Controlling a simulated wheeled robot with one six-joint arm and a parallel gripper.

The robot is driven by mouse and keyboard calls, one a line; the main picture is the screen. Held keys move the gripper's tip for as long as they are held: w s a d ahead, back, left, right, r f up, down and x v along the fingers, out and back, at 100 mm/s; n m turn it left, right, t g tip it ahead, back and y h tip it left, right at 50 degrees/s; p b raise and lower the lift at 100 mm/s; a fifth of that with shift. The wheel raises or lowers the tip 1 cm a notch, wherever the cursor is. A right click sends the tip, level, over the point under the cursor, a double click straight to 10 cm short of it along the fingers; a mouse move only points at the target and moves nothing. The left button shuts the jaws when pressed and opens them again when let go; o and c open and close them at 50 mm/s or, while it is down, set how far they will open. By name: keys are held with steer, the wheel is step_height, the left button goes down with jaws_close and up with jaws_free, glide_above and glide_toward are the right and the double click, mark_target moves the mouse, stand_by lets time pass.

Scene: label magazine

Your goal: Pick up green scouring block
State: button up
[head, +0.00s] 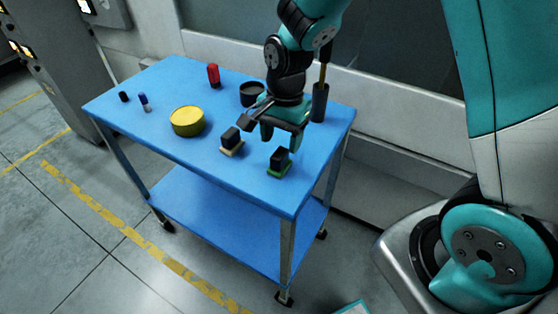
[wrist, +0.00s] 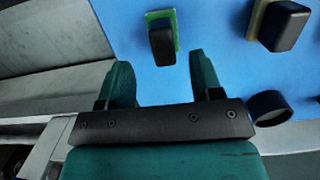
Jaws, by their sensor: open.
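The green scouring block (head: 279,171) sits on the blue cart top near its front right corner. It has a thin green base and a black upper part. In the wrist view the scouring block (wrist: 174,22) shows at the top middle, just beyond the fingertips. My gripper (head: 283,137) hangs above the cart top, behind the block, open and empty. In the wrist view the two green fingers of my gripper (wrist: 158,72) stand apart, with bare blue surface between them.
A similar block with a tan base (head: 231,149) stands left of the green one. A yellow round tin (head: 187,121), a red object (head: 213,75), a dark cup (head: 251,94) and a tall dark holder (head: 319,103) share the cart top (head: 150,80).

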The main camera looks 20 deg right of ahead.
mark_target(280, 153)
step_height(280, 153, down, 5)
steer(key=shift+a+f+p, duration=0.1)
steer(key=shift+a+p, duration=0.05)
steer(key=shift+p, duration=0.2)
steer(key=c, duration=1)
step_height(280, 153, up, 20)
steer(key=shift+r, duration=0.1)
